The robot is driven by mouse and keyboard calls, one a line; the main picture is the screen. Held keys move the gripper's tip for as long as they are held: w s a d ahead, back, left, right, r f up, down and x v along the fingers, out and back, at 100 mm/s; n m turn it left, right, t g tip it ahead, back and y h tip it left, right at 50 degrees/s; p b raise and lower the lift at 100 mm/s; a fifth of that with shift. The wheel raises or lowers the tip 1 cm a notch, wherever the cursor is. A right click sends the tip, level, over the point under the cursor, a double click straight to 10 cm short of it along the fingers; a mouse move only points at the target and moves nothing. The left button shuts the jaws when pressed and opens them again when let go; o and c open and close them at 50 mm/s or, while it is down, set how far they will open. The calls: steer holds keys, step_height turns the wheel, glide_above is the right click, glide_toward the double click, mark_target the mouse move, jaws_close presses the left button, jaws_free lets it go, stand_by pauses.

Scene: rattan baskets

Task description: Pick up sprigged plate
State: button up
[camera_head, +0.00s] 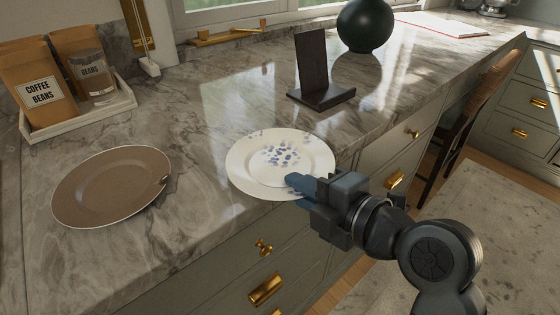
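The sprigged plate (262,155) is white with small blue sprigs and lies flat on the marble counter near its front edge. My gripper (292,184) reaches in from the right, with its bluish fingertips over the plate's front right rim. The fingers overlap in this view, so I cannot tell whether they are open or shut, or whether they touch the rim. The plate rests on the counter, and a small part of its rim is hidden behind the fingers.
A brown plate (110,187) lies to the left. A tray (82,120) with coffee bean bags (42,90) stands at the back left. A dark wooden stand (314,68) and a dark round vase (365,24) are behind the plate. Drawers with gold handles (267,290) are below the counter edge.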

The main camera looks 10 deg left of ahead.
jaws_close()
steer(key=shift+r, duration=0.1)
